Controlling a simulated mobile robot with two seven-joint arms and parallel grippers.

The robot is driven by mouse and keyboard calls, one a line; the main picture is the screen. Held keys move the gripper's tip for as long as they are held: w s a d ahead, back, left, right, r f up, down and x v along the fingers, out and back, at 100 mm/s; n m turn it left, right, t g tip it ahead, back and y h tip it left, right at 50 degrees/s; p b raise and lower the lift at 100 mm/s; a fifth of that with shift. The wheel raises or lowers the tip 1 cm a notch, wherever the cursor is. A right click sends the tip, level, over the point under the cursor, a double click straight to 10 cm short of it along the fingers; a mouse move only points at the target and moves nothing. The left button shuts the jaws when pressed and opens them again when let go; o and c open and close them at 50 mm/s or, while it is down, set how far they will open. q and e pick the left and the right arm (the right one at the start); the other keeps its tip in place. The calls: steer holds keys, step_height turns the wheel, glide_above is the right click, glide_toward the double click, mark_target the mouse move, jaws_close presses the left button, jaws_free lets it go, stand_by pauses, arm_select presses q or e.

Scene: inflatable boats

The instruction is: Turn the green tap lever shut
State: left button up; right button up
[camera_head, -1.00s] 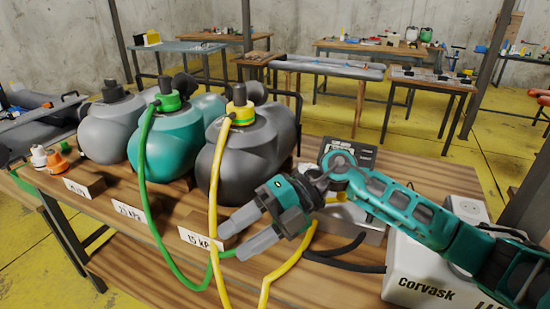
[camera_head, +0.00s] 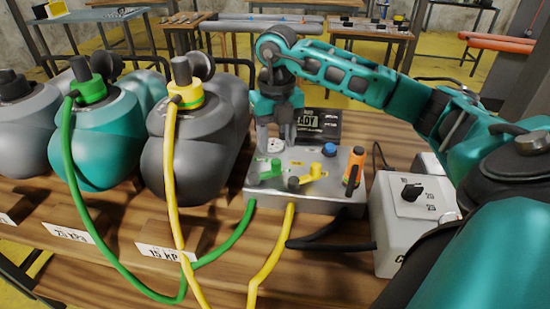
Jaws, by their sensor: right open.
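The green tap lever (camera_head: 267,172) sits at the left end of a grey metal manifold box (camera_head: 335,200). A green hose (camera_head: 238,232) comes out of the box's front below it. My right gripper (camera_head: 277,148) points down just behind the green lever, over the back left part of the box. Its two grey fingers are apart, with nothing held. I cannot tell whether a fingertip touches the box or lever. My left gripper is out of view.
Beside the green lever are a yellow lever (camera_head: 306,175), a blue knob (camera_head: 329,149) and an upright orange-handled part (camera_head: 353,165). A display (camera_head: 320,124) stands behind. A white pump box (camera_head: 405,205) stands right; inflated bags (camera_head: 200,140) stand left.

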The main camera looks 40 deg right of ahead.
mark_target(276, 161)
step_height(276, 161, down, 6)
steer(key=shift+r, duration=0.15)
steer(key=shift+c, duration=0.3)
steer(key=shift+w, duration=0.1)
jaws_close()
